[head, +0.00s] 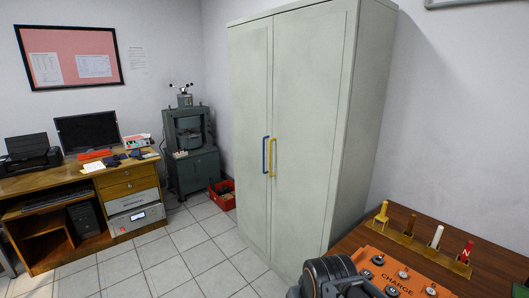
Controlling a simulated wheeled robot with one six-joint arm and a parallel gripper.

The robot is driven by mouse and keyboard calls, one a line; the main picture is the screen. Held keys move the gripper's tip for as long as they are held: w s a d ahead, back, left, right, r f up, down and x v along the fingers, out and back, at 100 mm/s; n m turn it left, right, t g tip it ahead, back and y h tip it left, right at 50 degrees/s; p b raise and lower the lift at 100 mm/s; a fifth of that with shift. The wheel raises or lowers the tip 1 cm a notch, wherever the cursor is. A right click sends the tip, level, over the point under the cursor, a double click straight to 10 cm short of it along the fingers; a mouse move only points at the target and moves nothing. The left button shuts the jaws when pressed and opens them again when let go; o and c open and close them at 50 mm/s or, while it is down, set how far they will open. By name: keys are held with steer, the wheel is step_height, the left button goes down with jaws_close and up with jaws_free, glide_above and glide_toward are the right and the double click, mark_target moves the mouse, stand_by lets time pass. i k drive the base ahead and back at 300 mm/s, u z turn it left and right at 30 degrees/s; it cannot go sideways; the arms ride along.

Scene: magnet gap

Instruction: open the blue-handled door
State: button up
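A tall pale grey-green cabinet (366,110) stands in the middle of the head view with two doors, both looking shut. The left door (250,110) carries a vertical blue handle (265,154) at its right edge. The right door (310,120) carries a vertical yellow handle (272,157) at its left edge, close beside the blue one. A dark rounded part, which looks like my arm, shows at the bottom edge, well in front of and below the handles. My gripper's fingers are not in view.
A wooden table (405,220) at the lower right holds an orange CHARGE box (395,272) and several upright coloured pieces. A desk (60,182) stands left. A grey machine (190,145) and red crate (222,195) stand left of the cabinet. The tiled floor (180,250) before the left door is clear.

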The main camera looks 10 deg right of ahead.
mark_target(250, 44)
steer(key=u, duration=0.5)
steer(key=i, duration=2.45)
